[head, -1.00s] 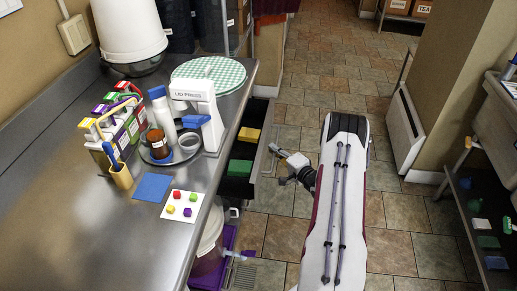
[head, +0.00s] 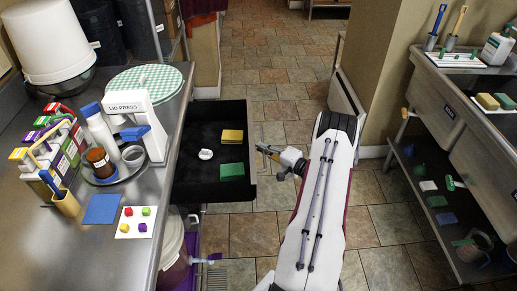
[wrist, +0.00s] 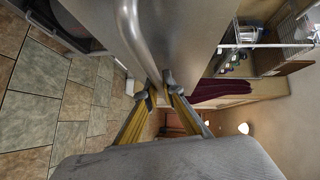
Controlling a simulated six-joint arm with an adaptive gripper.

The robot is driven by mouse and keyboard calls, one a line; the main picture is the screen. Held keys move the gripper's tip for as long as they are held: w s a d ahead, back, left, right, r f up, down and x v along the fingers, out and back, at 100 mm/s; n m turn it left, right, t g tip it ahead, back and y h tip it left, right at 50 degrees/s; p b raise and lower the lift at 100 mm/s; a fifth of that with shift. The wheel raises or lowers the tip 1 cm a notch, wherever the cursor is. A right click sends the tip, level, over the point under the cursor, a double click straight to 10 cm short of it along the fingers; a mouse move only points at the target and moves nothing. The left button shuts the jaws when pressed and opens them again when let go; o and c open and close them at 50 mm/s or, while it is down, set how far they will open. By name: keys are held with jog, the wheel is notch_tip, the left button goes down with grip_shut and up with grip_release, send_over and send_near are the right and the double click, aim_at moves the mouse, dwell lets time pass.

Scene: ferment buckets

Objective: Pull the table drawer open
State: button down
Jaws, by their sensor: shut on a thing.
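The table drawer (head: 203,184) stands well out from the side of the steel table, and much of its dark inside shows in the head view. It holds a yellow block (head: 232,136), a green block (head: 231,170) and a small white item (head: 206,154). My gripper (head: 266,150) is at the drawer's outer front. In the wrist view, my gripper (wrist: 154,90) is shut on the drawer's metal bar handle (wrist: 136,35), with the bar between the fingertips. In the head view the handle is mostly hidden by the gripper.
The steel table (head: 85,250) carries a lid press (head: 143,125), a tray of jars, cartons and a white bucket (head: 38,40). A sink unit (head: 465,110) with a lower shelf stands at the right. Tiled floor between is free.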

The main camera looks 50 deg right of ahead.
jog(key=c, duration=2.4)
grip_release()
jog(key=shift+c, duration=0.2)
jog(key=shift+s, duration=0.15)
jog(key=s+r, duration=0.1)
jog(key=s, duration=1)
jog(key=shift+s+r, duration=0.3)
